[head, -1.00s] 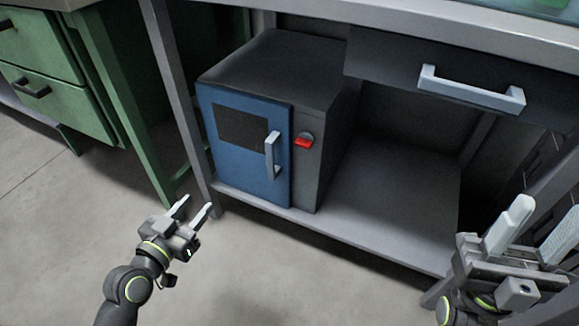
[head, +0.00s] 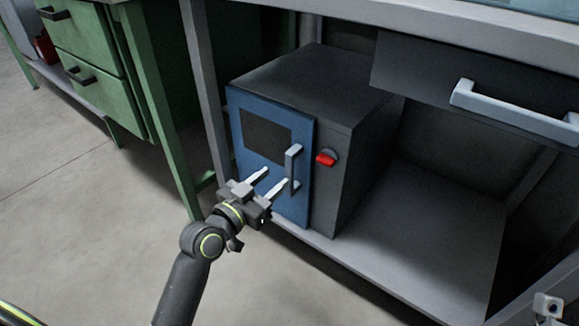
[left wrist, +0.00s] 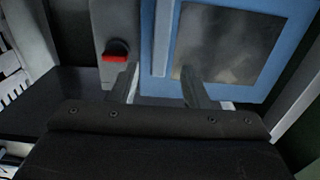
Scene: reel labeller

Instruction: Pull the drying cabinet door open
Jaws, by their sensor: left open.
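The drying cabinet (head: 310,85) is a dark grey box on the lower shelf of a bench. Its blue door (head: 243,155), with a dark window, is shut. The upright light grey door handle (head: 294,170) is on the door's right side; it also shows in the left wrist view (left wrist: 163,40). My left gripper (head: 272,178) is open and empty in front of the door, fingers pointing at it. In the left wrist view the handle lies ahead, between the finger lines; I see no grip on it. Only a small part of my right gripper (head: 547,305) shows at the lower right; its fingers are hidden.
A red knob (head: 326,158) sits on the cabinet front, right of the door. A bench drawer with a grey handle (head: 515,112) hangs at the upper right. A bench leg (head: 205,90) stands left of the cabinet, with a green drawer unit (head: 85,45) beyond. The floor in front is free.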

